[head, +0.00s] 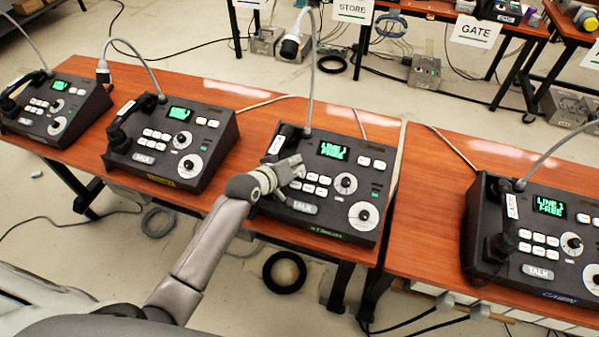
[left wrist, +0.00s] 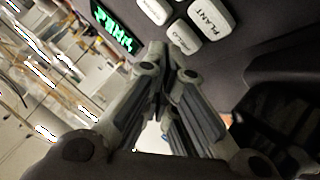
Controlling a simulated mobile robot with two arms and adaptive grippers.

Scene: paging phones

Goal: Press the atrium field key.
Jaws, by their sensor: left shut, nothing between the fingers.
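The atrium phone (head: 328,222) is the dark desk unit in the middle, its green front label small and blurred. Its lit green screen (head: 333,151) reads LINE 1 FREE. White keys (head: 325,180) sit below the screen, with a TALK bar (head: 304,208) nearer the front. My left gripper (head: 298,167) is shut and empty over the left of these keys, hiding some. In the left wrist view its fingertips (left wrist: 166,62) are close to the panel. A key marked PLANT (left wrist: 205,20) and a smaller key (left wrist: 184,37) with unclear lettering show there. I cannot tell whether the fingers touch a key.
The atrium handset (head: 273,152) lies at the unit's left edge, and its gooseneck microphone (head: 312,60) rises behind. Two similar phones stand left (head: 172,140) (head: 55,105), another (head: 535,240) right. Bare wooden table (head: 395,190) shows beside the atrium unit.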

